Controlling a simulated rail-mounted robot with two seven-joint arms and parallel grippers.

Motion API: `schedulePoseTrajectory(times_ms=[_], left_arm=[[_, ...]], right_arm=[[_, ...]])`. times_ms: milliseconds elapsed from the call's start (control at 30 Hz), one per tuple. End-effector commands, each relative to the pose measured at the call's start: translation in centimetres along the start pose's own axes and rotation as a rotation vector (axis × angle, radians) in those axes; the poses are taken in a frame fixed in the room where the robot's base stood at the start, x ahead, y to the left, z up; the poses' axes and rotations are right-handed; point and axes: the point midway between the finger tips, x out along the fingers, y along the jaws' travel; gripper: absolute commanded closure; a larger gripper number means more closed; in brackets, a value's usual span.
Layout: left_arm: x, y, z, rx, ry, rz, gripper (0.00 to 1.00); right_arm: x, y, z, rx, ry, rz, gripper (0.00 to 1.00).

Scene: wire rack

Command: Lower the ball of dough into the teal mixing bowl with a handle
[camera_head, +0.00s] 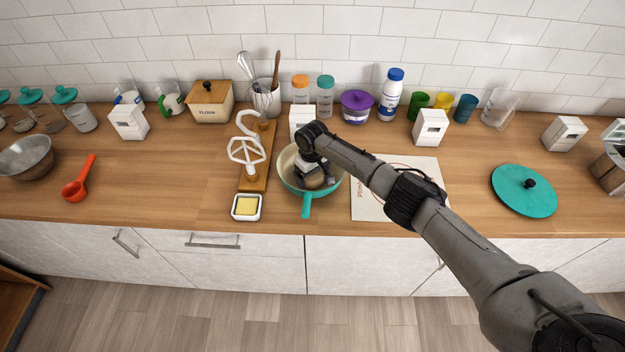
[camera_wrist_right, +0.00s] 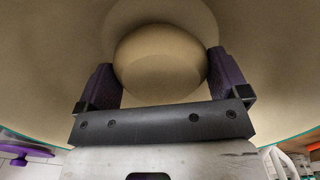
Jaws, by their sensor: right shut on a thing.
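The teal mixing bowl with a handle (camera_head: 306,204) stands on the wooden counter, its cream inside facing up and its teal handle towards the front edge. My right gripper (camera_head: 318,182) reaches down into the bowl from above. In the right wrist view the ball of dough (camera_wrist_right: 160,62) is a round beige lump between the two purple-padded fingers of the right gripper (camera_wrist_right: 162,82), which is shut on it. The bowl's cream inside (camera_wrist_right: 45,85) fills the background around it. I cannot tell whether the dough touches the bowl's bottom. My left gripper is not in view.
A teal lid (camera_head: 524,190) lies further right. Jars and canisters line the wall.

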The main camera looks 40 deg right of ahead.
Motion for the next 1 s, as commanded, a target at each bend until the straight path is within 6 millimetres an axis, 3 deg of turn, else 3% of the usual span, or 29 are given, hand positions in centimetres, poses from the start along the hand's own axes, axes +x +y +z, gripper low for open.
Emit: schedulePoseTrajectory(times_ms=[1000], left_arm=[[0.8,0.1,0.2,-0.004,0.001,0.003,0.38]], right_arm=[[1.4,0.0,0.0,0.001,0.001,0.0,0.38]])
